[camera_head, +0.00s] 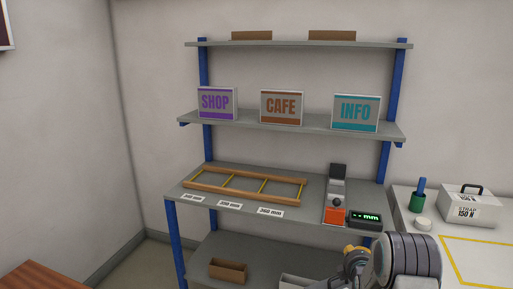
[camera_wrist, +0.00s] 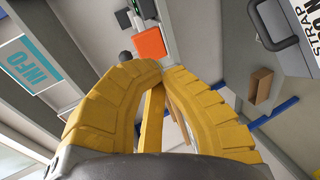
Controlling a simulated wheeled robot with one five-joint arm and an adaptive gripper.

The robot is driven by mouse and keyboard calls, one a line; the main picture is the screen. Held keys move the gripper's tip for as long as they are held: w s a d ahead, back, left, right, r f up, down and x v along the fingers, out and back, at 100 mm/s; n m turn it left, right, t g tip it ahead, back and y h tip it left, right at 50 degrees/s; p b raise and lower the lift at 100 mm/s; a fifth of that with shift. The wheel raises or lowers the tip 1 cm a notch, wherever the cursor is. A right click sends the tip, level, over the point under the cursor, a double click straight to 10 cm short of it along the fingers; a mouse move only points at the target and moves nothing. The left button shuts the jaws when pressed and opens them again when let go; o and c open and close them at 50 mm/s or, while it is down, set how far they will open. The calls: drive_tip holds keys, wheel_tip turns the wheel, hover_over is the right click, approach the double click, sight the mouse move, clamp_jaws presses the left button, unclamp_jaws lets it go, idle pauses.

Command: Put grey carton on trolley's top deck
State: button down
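A pale grey open-topped carton (camera_head: 297,282) shows at the bottom edge of the head view, on the rack's lower shelf. Most of it is cut off by the frame, and my arm is close to its right. My gripper (camera_head: 352,250) is in front of the rack, below the measuring device. In the wrist view my yellow fingers (camera_wrist: 160,68) come together at their tips, with nothing seen between them. I cannot pick out a trolley in either view; a brown wooden surface (camera_head: 45,278) at the lower left is unidentified.
A blue-posted rack (camera_head: 184,169) carries SHOP, CAFE and INFO signs, a wooden frame (camera_head: 245,185) and an orange-and-grey device (camera_head: 335,215). A brown carton (camera_head: 228,270) lies on the lower shelf. A white bench (camera_head: 480,262) with a strap case (camera_head: 470,208) is at right.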

drive_tip(key=s+a+f+n+y+b, duration=0.1)
drive_tip(key=s+a+f, duration=0.3)
drive_tip(key=s+a, duration=0.2)
drive_tip(key=s+a+f+n+y+b, duration=0.1)
drive_tip(key=s+a+f+y+b, duration=0.1)
drive_tip(key=s+a, duration=0.4)
drive_tip(key=a+f, duration=0.1)
drive_tip(key=a, duration=0.1)
drive_tip(key=shift+a+f+n, duration=0.3)
drive_tip(key=shift+f, duration=0.1)
